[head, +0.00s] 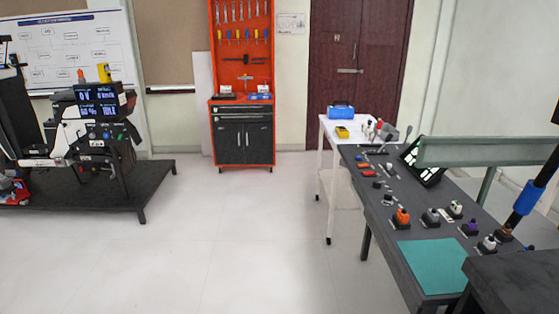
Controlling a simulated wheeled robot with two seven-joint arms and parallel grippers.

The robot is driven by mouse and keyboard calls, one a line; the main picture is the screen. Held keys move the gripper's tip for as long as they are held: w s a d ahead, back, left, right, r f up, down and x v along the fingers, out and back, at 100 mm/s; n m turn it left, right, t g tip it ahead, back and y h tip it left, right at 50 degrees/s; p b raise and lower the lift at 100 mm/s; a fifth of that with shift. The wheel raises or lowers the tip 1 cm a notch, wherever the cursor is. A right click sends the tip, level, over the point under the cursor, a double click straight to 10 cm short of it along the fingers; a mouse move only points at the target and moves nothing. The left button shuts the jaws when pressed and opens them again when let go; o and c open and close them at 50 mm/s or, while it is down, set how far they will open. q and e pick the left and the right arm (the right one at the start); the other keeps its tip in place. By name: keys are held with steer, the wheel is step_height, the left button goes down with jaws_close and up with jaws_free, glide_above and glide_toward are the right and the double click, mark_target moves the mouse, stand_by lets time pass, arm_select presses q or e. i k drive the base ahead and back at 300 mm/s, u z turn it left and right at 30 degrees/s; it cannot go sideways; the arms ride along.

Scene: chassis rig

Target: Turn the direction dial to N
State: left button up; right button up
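The chassis rig (92,150) stands on a black platform (150,187) at the left of the head view. Its display (97,98) is lit, with blue-white text that includes "0 V". Below the display, a dark panel (100,133) carries small light and coloured controls. The direction dial is too small to make out among them, so its setting cannot be read. An orange item (81,76) and a yellow item (104,73) stand on top of the display housing.
Open pale floor (240,225) lies between the platform and the dark workbench (385,210) at right, which holds several small parts and a teal mat (432,266). An orange tool cabinet (243,100) stands at the back wall. A white table (330,155) adjoins the bench.

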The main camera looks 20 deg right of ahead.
mark_target(376, 184)
steer(key=z, duration=0.05)
steer(key=i, duration=2)
steer(key=z, duration=0.85)
